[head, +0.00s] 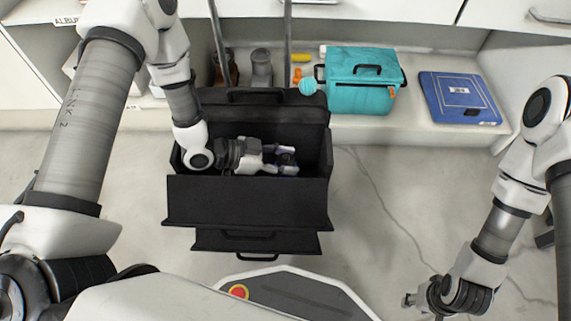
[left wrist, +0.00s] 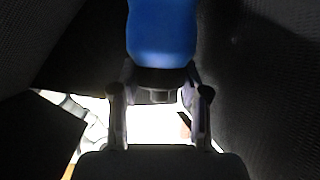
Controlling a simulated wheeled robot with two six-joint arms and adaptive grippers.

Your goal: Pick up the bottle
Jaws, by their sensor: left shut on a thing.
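The bottle (left wrist: 161,32) is blue with a dark cap or neck, and its far end runs out of the top of the left wrist view. My left gripper (left wrist: 159,85) is shut on it, with one finger on each side near the dark end. In the head view my left gripper (head: 280,158) is down inside an open black case (head: 248,205). A small dark bluish part of the bottle (head: 288,159) shows between its fingers there. My right gripper (head: 421,301) hangs low at the right over the floor, apart from the case; its jaws are too small to read.
The case's dark walls stand close around my left gripper, with its lid and handle bars behind. A teal bag (head: 361,92) and a blue flat case (head: 459,97) lie on the low shelf (head: 430,135). The floor right of the case is clear.

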